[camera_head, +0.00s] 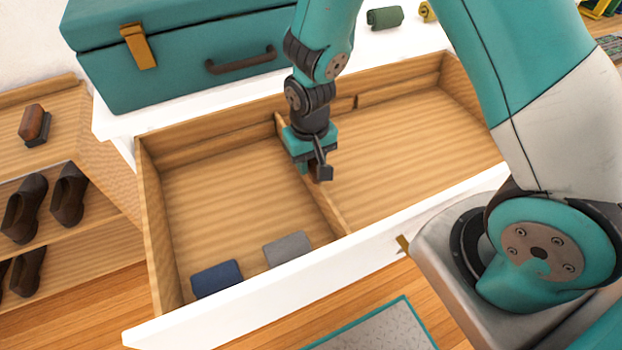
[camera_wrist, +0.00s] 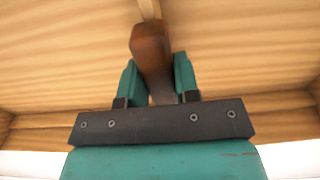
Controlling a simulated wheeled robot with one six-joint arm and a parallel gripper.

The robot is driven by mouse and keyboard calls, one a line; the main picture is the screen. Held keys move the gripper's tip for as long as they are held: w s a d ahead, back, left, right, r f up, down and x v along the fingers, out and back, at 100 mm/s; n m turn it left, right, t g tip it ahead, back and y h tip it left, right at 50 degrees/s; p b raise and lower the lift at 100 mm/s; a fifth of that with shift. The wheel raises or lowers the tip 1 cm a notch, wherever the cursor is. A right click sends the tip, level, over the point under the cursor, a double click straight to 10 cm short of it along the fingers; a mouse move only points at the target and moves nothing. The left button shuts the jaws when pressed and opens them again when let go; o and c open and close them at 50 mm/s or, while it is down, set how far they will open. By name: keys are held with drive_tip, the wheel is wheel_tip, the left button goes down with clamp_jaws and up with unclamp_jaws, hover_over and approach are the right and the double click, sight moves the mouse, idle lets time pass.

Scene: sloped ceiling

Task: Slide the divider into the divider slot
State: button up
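The divider (camera_head: 328,208) is a thin pale wooden board standing on edge in the open drawer (camera_head: 240,165). It runs from the back wall towards the front. My gripper (camera_head: 322,170) is over its middle, pointing down. In the wrist view, my gripper (camera_wrist: 160,85) has its teal fingers on either side of a brown grip (camera_wrist: 151,45), and they appear to touch it. A pale wooden edge of the divider (camera_wrist: 149,8) runs on beyond the grip. A small upright piece (camera_head: 356,101) shows on the back wall, right of the divider. I cannot make out the slot clearly.
Blue (camera_head: 216,278) and grey (camera_head: 287,248) flat folded items lie at the drawer's front left. The right compartment (camera_head: 400,145) looks empty. A teal case (camera_head: 180,60) stands on the white top behind. A shoe rack (camera_head: 75,250) is at the left.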

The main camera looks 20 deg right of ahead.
drive_tip(key=shift+c, duration=0.8)
drive_tip(key=shift+r+p, duration=2.95)
drive_tip(key=shift+r, duration=0.3)
drive_tip(key=d+p, duration=0.1)
drive_tip(key=d, duration=2.3)
drive_tip(key=shift+p, duration=0.55)
drive_tip(key=shift+f, duration=0.45)
idle(0.6)
